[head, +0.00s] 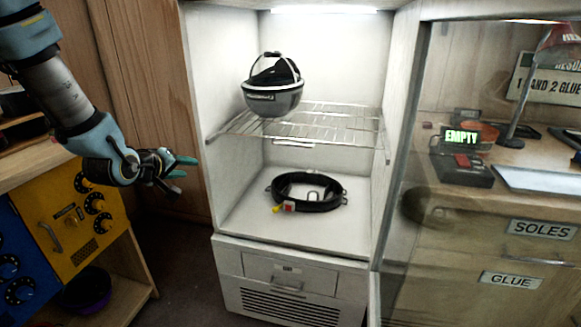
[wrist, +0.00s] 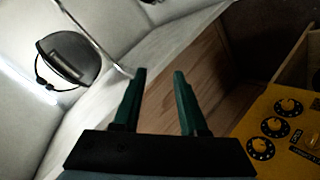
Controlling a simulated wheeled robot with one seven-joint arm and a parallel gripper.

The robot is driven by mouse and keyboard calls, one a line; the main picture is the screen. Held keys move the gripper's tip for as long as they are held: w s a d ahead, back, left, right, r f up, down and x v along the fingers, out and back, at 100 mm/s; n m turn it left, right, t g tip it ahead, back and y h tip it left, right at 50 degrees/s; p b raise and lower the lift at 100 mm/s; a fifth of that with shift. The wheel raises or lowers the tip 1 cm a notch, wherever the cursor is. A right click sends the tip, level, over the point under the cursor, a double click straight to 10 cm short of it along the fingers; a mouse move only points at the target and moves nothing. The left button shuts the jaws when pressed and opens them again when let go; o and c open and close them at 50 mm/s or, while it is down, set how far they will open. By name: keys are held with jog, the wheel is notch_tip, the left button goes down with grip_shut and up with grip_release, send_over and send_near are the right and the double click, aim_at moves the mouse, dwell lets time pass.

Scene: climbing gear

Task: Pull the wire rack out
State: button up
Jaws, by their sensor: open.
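The wire rack (head: 335,121) is a silver wire shelf across the middle of a white, lit cabinet in the head view. A dark helmet (head: 272,98) with a strap sits upside down on its left part; it also shows in the wrist view (wrist: 68,60). A thin piece of the rack's edge (wrist: 112,55) shows in the wrist view. My gripper (head: 184,167) is open and empty, outside the cabinet to the left of the rack, apart from it. In the wrist view its green fingers (wrist: 157,85) are spread with nothing between them.
A black ring-shaped harness (head: 308,205) lies on the cabinet floor below the rack. The glass door (head: 440,150) stands on the right. A yellow panel with knobs (head: 85,215) is at the left, below my arm. The space before the cabinet is clear.

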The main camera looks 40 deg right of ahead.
jog(key=s+d+f+g+h+b, duration=0.25)
jog(key=s+d+h, duration=0.35)
jog(key=d, duration=0.6)
jog(key=n+g+h+b, duration=0.1)
jog(key=n+h+b, duration=0.1)
jog(key=h+b, duration=0.15)
send_near(294, 145)
jog(key=p, duration=0.1)
jog(key=shift+h, duration=0.25)
jog(key=x, duration=0.3)
jog(key=p+x, duration=0.1)
jog(key=x, duration=0.6)
jog(key=shift+w+d+f, duration=0.2)
jog(key=shift+d+f, duration=0.05)
jog(key=shift+f, duration=0.05)
grip_shut()
